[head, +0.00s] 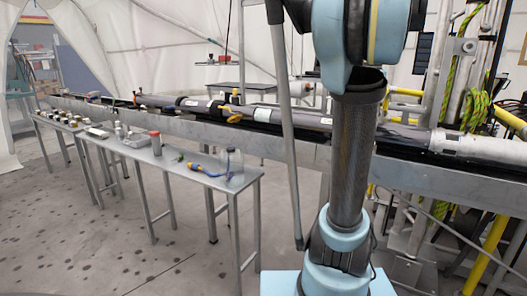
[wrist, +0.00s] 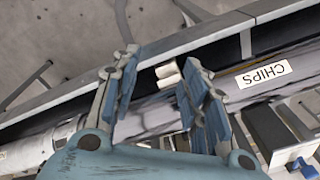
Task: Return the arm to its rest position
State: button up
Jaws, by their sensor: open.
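My gripper (wrist: 160,78) shows in the wrist view with its two blue-padded fingers spread apart and nothing held between them. Beyond the fingers lie a metal trough and a long grey pipe with a white label reading CHIPS (wrist: 263,74). How far the fingertips are from them I cannot tell. In the head view, my arm (head: 352,150) stands upright at the right of centre, with a dark tubular link between light-blue joints. Its upper part leaves the top of the picture, and my gripper is not visible there.
A long trough (head: 285,150) carrying pipes runs behind my arm. A narrow metal table (head: 215,182) at the left holds a clear jar (head: 234,165), a red-topped container (head: 155,143) and several small items. Yellow-railed framework (head: 490,245) stands at the right. The left-front floor is clear.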

jog(key=s+a+f+n, duration=0.4)
jog(key=s+a+f, duration=0.1)
jog(key=f, duration=0.4)
jog(key=s+a+f+n, duration=0.5)
jog(key=s+a+f, duration=0.1)
jog(key=f, duration=0.4)
jog(key=s+a+f+n+t, duration=0.1)
jog(key=s+a+f+n, duration=0.3)
jog(key=f, duration=0.6)
jog(key=s+a, duration=0.2)
jog(key=s, duration=0.1)
jog(key=shift+s+f+n, duration=0.2)
jog(key=shift+f+n, duration=0.05)
jog(key=shift+n, duration=0.15)
jog(key=shift+w+f, duration=0.2)
jog(key=shift+w, duration=0.25)
